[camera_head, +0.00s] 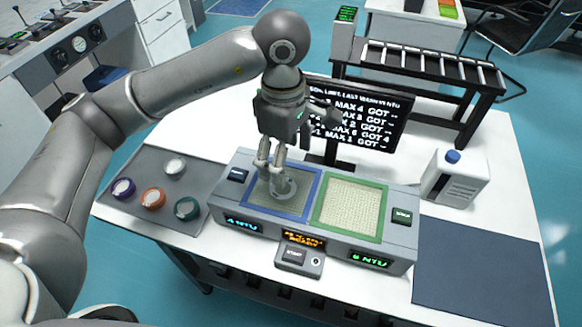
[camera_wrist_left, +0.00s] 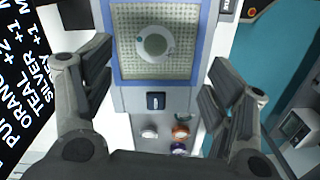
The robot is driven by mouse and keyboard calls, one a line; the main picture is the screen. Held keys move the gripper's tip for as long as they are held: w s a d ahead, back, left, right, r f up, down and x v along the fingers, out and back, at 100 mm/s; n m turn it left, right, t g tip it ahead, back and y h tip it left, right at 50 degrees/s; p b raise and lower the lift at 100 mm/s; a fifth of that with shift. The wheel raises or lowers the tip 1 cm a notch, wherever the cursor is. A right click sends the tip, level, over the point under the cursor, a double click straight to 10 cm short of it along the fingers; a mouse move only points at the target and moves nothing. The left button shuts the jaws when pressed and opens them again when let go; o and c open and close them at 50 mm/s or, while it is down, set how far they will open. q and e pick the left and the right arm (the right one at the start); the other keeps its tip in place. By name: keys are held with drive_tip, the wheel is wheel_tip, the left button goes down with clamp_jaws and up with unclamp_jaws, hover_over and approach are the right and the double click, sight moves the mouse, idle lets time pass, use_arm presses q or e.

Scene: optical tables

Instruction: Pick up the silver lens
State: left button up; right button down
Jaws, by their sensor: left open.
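The silver lens (camera_head: 174,167) is a pale round piece on the grey tray (camera_head: 133,222) at the left of the table. It also shows in the left wrist view (camera_wrist_left: 150,133), below the machine's edge. My left gripper (camera_head: 271,170) is open and empty, above the blue-framed pad (camera_head: 254,211) and to the right of the silver lens. In the left wrist view its fingers (camera_wrist_left: 160,75) are spread wide. A pale round disk (camera_head: 284,187) lies on the pad, partly hidden by the fingers. My right gripper does not show.
Purple (camera_head: 123,188), orange (camera_head: 153,198) and teal (camera_head: 187,208) lenses share the tray. The grey machine (camera_head: 400,243) has a green-framed pad (camera_head: 348,205) too. A monitor (camera_head: 358,115) and roller rack (camera_head: 420,65) stand behind. A dark mat (camera_head: 480,270) lies clear at right.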

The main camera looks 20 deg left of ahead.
use_arm(q)
drive_tip(key=p, duration=0.1)
hover_over(285, 189)
drive_tip(key=f, duration=0.5)
drive_tip(key=shift+s, duration=0.3)
drive_tip(key=shift+w+f, duration=0.1)
drive_tip(key=shift+f, duration=0.15)
drive_tip(key=f+p, duration=0.1)
drive_tip(key=f, duration=0.1)
drive_tip(key=f+p, duration=0.1)
drive_tip(key=f, duration=0.1)
drive_tip(key=shift+w+a+f, duration=0.1)
drive_tip(key=shift+w+f, duration=0.1)
drive_tip(key=shift+f, duration=0.25)
drive_tip(key=c, duration=1.2)
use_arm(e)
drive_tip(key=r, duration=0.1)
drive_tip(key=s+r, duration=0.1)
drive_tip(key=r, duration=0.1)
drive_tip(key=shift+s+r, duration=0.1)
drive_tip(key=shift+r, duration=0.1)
use_arm(q)
drive_tip(key=shift+r, duration=0.15)
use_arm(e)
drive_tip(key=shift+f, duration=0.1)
